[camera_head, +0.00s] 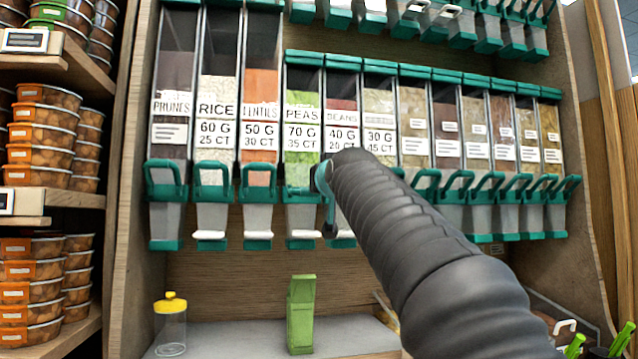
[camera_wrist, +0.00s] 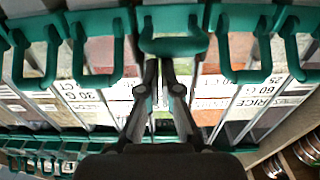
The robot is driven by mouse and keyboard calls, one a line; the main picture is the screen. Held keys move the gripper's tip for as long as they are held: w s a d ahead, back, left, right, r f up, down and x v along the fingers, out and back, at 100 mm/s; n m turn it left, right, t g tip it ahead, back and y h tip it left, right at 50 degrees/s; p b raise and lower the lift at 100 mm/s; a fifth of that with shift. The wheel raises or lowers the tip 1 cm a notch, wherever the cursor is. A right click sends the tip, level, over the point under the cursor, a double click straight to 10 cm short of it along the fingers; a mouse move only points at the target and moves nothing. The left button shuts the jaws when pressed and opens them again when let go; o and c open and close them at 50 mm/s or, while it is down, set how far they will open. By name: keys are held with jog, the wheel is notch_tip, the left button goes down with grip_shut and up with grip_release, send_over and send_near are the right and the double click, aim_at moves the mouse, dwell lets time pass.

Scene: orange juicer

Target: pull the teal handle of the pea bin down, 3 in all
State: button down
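The pea bin (camera_head: 302,125), labelled PEAS 70 G 35 CT, hangs in the row of dispensers with green contents. Its teal handle (camera_head: 296,191) is at the lower front, partly beside my gripper. In the wrist view a teal handle (camera_wrist: 174,46) is straight ahead of my fingers and looks shorter than its neighbours. My gripper (camera_wrist: 159,62) has its two dark fingers nearly together, with the tips at that handle's edge. No object shows between them; contact with the handle is unclear. In the head view my gripper (camera_head: 322,182) is mostly hidden behind my arm.
The lentil bin (camera_head: 260,120) and bean bin (camera_head: 341,92) flank the pea bin closely, with similar teal handles. Below, a green container (camera_head: 300,315) and a yellow-lidded jar (camera_head: 171,328) stand on the grey shelf (camera_head: 235,338). Stacked orange tubs (camera_head: 40,130) fill shelves at left.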

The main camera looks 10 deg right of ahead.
jog(key=shift+w+f, duration=0.2)
jog(key=shift+f, duration=0.25)
jog(key=shift+w+f, duration=0.2)
jog(key=shift+f, duration=0.25)
notch_tip(320, 180, up, 5)
jog(key=s+p, duration=0.1)
jog(key=p, duration=0.3)
jog(key=s+f+b, duration=0.3)
jog(key=s+f, duration=0.1)
jog(key=s, duration=0.5)
jog(key=shift+f, duration=0.3)
